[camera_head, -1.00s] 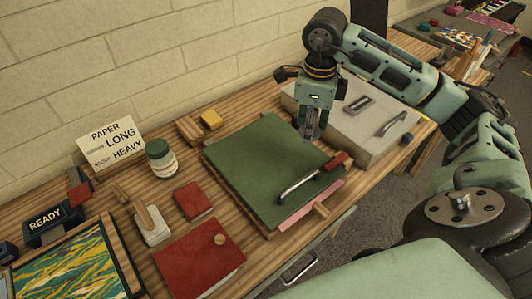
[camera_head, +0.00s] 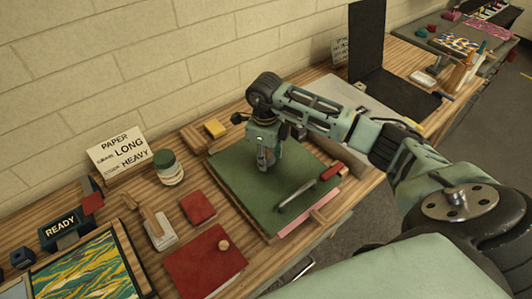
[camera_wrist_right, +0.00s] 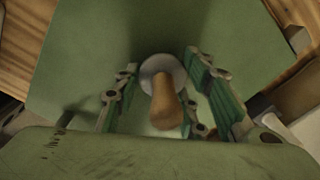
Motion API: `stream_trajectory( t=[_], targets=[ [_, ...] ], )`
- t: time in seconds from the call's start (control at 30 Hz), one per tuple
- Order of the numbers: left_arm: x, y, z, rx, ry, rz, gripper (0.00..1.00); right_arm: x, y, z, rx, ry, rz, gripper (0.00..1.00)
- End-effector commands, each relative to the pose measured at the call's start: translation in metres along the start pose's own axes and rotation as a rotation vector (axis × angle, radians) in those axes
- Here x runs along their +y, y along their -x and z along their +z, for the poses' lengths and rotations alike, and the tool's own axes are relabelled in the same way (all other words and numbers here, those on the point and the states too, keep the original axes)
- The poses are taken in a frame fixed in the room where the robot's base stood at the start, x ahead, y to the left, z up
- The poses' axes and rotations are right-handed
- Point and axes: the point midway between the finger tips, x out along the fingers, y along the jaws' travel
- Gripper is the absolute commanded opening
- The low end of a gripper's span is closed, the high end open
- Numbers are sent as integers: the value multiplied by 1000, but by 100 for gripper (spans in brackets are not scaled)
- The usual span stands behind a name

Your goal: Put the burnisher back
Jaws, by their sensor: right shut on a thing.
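My right gripper (camera_head: 264,164) is over the back part of the green board (camera_head: 245,195), pointing down. In the right wrist view its fingers (camera_wrist_right: 165,100) stand on either side of a wooden handle (camera_wrist_right: 167,108) with a pale round disc at its far end. This looks like the burnisher, and the gripper is shut on it. In the head view the fingers and wrist mostly hide it. I cannot tell whether the disc touches the board. My left gripper is not in view.
A yellow block (camera_head: 215,128) sits behind.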

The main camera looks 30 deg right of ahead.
Motion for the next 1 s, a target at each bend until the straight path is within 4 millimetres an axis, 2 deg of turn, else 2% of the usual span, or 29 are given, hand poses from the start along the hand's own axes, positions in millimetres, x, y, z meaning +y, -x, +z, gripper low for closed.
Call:
stream_trajectory(
  t=[0.07,0.43,0.47,0.63,1.0],
  targets=[
    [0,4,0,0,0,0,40,1,-4,0,-2,1,1,17],
    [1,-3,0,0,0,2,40,0,-10,0,-2,1,-1,17],
    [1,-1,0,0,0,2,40,0,-9,0,-2,1,0,40],
    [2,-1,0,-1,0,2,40,0,-8,0,-2,1,0,55],
    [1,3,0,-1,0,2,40,0,-5,0,-2,1,0,56]
  ],
)
